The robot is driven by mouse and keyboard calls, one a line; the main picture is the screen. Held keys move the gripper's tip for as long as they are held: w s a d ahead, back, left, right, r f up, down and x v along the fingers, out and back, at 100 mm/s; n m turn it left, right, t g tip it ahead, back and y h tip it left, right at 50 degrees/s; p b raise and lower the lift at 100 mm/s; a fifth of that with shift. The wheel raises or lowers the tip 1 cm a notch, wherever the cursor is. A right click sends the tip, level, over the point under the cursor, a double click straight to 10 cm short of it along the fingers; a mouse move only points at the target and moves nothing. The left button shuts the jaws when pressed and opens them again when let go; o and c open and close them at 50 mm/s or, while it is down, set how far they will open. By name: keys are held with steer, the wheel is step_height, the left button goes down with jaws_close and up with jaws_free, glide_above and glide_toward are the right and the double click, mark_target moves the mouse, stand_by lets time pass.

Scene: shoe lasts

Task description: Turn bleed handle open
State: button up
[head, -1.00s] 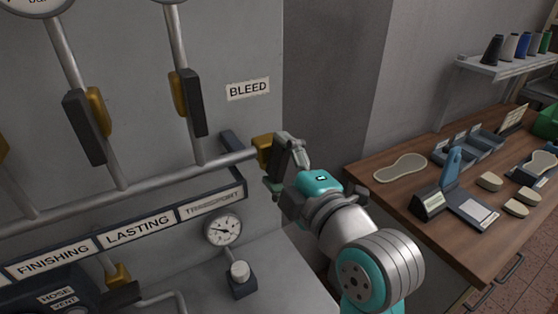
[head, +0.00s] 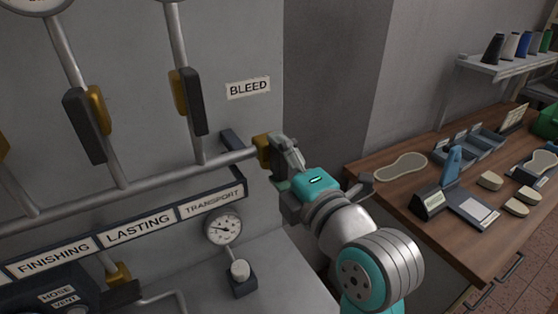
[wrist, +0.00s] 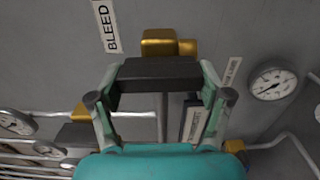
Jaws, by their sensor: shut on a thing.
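The BLEED label (head: 248,89) is on the grey panel, up and left of my gripper in the head view. Below it, a brass valve body (head: 262,151) sits at the right end of the horizontal pipe. My gripper (head: 281,158) is at this valve. In the wrist view, the black bleed handle (wrist: 158,71) lies crosswise between the two fingers of my gripper (wrist: 160,88), which is shut on it. The brass valve (wrist: 160,45) shows just beyond the handle. In the head view my gripper largely hides the handle.
Two other valves with black handles (head: 84,126) (head: 193,102) stand on pipes to the left. Below are a labelled strip (head: 140,229), a gauge (head: 223,229) and a knob (head: 239,271). A wooden bench (head: 400,197) with tools stands to the right.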

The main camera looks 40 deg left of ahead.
steer(key=o, duration=1.1)
steer(key=v, duration=1.2)
steer(key=shift+f, duration=0.1)
